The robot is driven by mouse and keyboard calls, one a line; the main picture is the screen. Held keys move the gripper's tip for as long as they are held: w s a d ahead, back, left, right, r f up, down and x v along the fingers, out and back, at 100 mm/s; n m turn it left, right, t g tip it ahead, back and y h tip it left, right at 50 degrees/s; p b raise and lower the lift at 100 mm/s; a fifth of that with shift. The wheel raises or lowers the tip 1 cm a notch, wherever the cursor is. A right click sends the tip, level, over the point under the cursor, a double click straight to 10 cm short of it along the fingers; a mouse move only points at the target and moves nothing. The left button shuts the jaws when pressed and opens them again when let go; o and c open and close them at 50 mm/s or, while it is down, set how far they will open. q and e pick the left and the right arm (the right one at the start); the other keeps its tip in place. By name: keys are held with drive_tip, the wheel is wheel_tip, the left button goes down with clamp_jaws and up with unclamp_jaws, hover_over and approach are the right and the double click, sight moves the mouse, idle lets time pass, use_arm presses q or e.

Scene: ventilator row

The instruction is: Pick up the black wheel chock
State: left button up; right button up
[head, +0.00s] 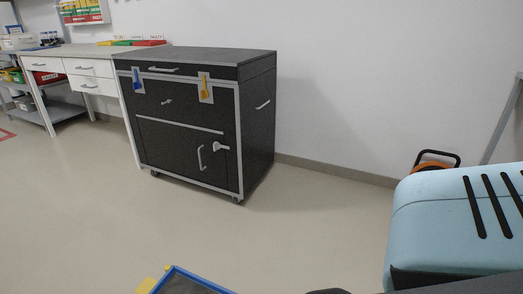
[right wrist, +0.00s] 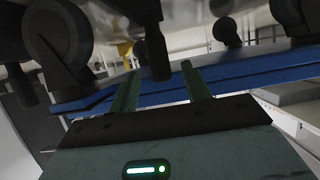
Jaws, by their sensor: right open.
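I cannot make out a black wheel chock for certain in either view. In the right wrist view my right gripper (right wrist: 160,84) is open, its two green fingers apart with nothing clearly held between them. A dark rounded post (right wrist: 157,45) hangs just beyond and between the fingertips. A blue bar (right wrist: 245,76) crosses behind the fingers. Neither gripper can be made out in the head view, and my left gripper is in no view.
A dark caster wheel (right wrist: 58,35) is close at the left of the wrist view. In the head view, a black wheeled cabinet (head: 187,135) stands by the wall. A blue-edged dark surface (head: 190,283) shows at the bottom. Open floor (head: 300,225) lies between.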

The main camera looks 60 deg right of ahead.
drive_tip(key=b+x, duration=0.2)
drive_tip(key=x, duration=0.2)
drive_tip(key=shift+w+a+f, duration=0.1)
drive_tip(key=shift+w+f, duration=0.1)
drive_tip(key=shift+w, duration=0.3)
drive_tip(key=c, duration=0.9)
clamp_jaws()
